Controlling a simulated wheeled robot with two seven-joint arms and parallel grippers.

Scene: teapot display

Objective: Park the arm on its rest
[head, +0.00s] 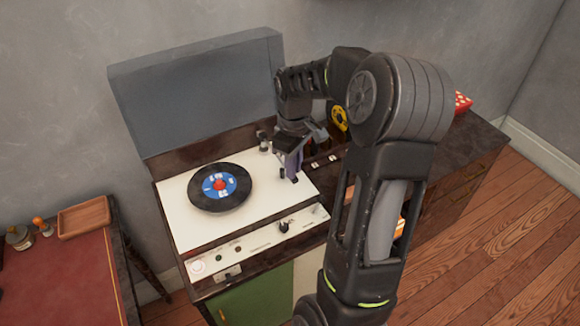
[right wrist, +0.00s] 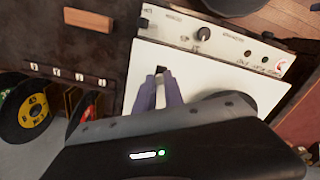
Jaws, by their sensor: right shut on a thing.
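The record player (head: 190,240) has a white deck and an open grey lid (head: 200,95). A black record with a blue label (head: 219,187) lies on its platter. My right gripper (head: 291,170) is over the right part of the deck, its purple fingers pointing down. It is shut on a small dark piece, apparently the tonearm's end; the fingers (right wrist: 162,88) and a dark bit at their tips show in the right wrist view. Most of the tonearm and its rest are hidden by my gripper and arm. A small metal post (head: 263,142) stands at the deck's back edge. My left gripper is out of view.
Records with a yellow label (head: 340,118) stand in a rack right of the deck, behind my arm. Switches line the dark panel (right wrist: 75,72) beside the deck. A red-topped table (head: 65,270) with a wooden tray (head: 84,218) stands at left.

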